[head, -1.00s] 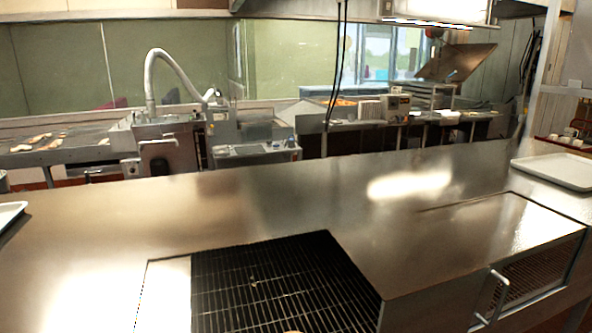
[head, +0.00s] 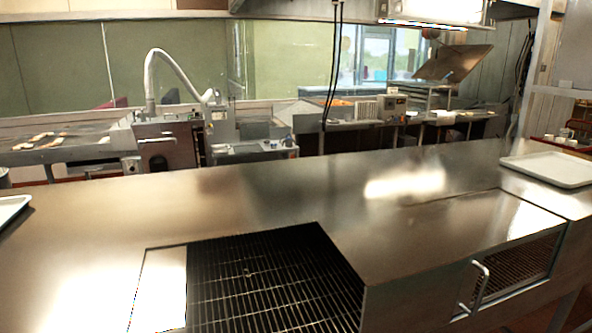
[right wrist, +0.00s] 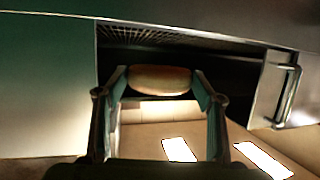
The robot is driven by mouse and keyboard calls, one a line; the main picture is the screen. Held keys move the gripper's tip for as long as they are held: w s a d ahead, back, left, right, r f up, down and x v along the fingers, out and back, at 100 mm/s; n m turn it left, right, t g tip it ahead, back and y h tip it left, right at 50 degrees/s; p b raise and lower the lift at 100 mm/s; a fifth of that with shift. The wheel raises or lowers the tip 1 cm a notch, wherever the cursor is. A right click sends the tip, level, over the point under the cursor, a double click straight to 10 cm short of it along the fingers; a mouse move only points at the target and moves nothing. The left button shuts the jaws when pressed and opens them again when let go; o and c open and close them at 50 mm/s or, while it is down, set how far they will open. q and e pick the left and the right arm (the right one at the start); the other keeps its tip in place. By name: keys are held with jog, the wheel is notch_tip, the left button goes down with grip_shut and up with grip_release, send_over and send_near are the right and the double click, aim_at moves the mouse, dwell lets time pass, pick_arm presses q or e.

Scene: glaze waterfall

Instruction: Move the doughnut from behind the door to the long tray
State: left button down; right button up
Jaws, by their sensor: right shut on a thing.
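In the right wrist view my right gripper (right wrist: 160,82) is shut on the doughnut (right wrist: 160,77), a light brown round seen edge-on between the two fingers. Behind it is a dark opening with a wire rack (right wrist: 140,34). The metal door (right wrist: 268,92) with its bar handle is right of the gripper; in the head view the door (head: 515,272) is at the lower right, with a mesh window. A pale tray (head: 550,168) lies at the counter's right end; another tray (head: 10,207) is cut off at the left edge. I cannot tell which is the long tray. Neither gripper shows in the head view.
The steel counter (head: 240,205) is broad and clear between the trays. A black wire grate (head: 270,275) fills a recess at its front. Behind the counter stand a machine with a curved pipe (head: 165,130) and more worktops.

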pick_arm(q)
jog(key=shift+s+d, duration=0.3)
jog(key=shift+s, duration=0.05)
pick_arm(e)
jog(key=s+d+r+n+g+y, duration=0.4)
jog(key=s+d+r, duration=0.6)
jog(key=shift+s+d+r+n, duration=0.25)
jog(key=shift+s+d+n, duration=0.05)
jog(key=shift+n, duration=0.1)
jog(key=shift+w, duration=0.1)
